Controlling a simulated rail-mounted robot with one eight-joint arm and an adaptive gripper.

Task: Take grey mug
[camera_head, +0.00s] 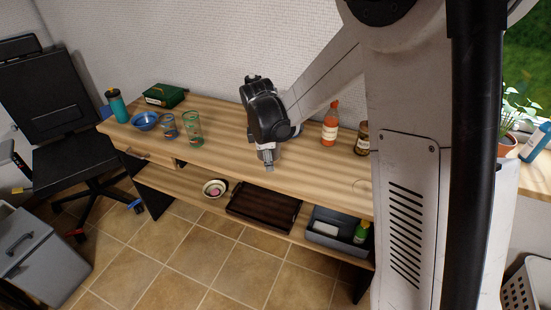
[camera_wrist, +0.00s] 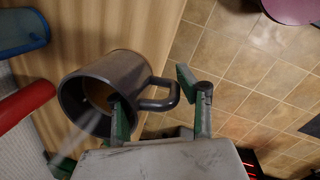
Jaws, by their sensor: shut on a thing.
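The grey mug (camera_wrist: 125,72) shows in the wrist view, dark grey, with its open mouth toward the lower left and its handle (camera_wrist: 165,95) toward the right. My gripper (camera_wrist: 158,108) has one green finger at the mug's mouth and the other beyond the handle, so the handle side lies between them. It is shut on the mug. In the head view my gripper (camera_head: 267,158) is over the front part of the wooden table (camera_head: 225,120). The mug is mostly hidden behind my arm there.
A lower shelf holds trays (camera_head: 262,207).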

